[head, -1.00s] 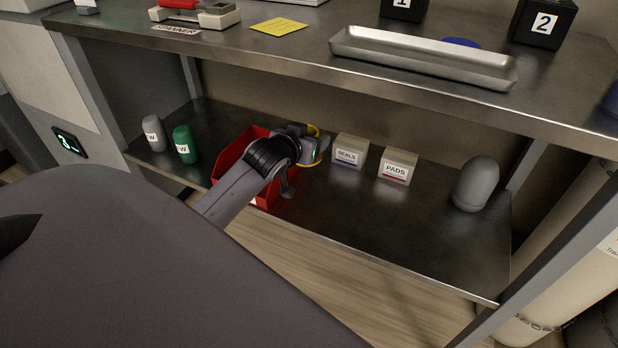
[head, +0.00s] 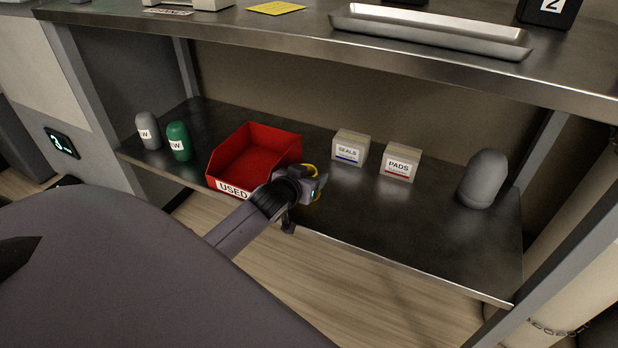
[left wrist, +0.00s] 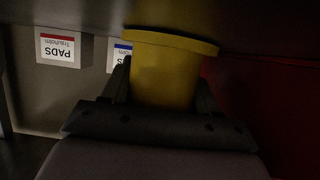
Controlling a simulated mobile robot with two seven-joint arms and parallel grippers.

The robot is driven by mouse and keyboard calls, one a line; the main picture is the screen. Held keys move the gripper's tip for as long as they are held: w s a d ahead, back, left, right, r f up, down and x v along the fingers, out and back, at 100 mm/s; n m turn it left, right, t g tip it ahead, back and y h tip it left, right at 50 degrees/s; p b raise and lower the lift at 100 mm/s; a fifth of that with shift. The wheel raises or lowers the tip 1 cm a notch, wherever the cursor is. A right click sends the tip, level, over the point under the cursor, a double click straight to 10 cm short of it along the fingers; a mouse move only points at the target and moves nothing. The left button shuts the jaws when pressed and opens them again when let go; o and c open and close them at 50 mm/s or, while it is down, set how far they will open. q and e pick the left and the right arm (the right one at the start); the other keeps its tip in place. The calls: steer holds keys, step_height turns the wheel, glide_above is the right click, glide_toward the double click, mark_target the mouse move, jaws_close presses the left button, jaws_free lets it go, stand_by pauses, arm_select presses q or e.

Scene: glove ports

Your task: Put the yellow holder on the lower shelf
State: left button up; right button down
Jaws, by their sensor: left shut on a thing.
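The yellow holder (left wrist: 165,75) is between the fingers of my left gripper in the left wrist view, with a wider rim at its end. In the head view only small yellow edges of the holder (head: 311,169) show around my left gripper (head: 318,186), which is shut on it. The gripper is at the front of the lower shelf (head: 400,235), just right of the red bin. Whether the holder touches the shelf cannot be told. My right gripper is not in view.
The red bin (head: 228,187) marked USED stands left of the gripper. The SEALS box (head: 350,147), the PADS box (head: 400,162) and a grey rounded object (head: 483,180) stand to the right. Green (head: 179,141) and grey (head: 147,130) containers stand left. The front right of the shelf is clear.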

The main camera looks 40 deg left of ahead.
arm_select(q)
steer(key=shift+f, duration=0.1)
steer(key=o, duration=1.1)
steer(key=shift+c, duration=0.2)
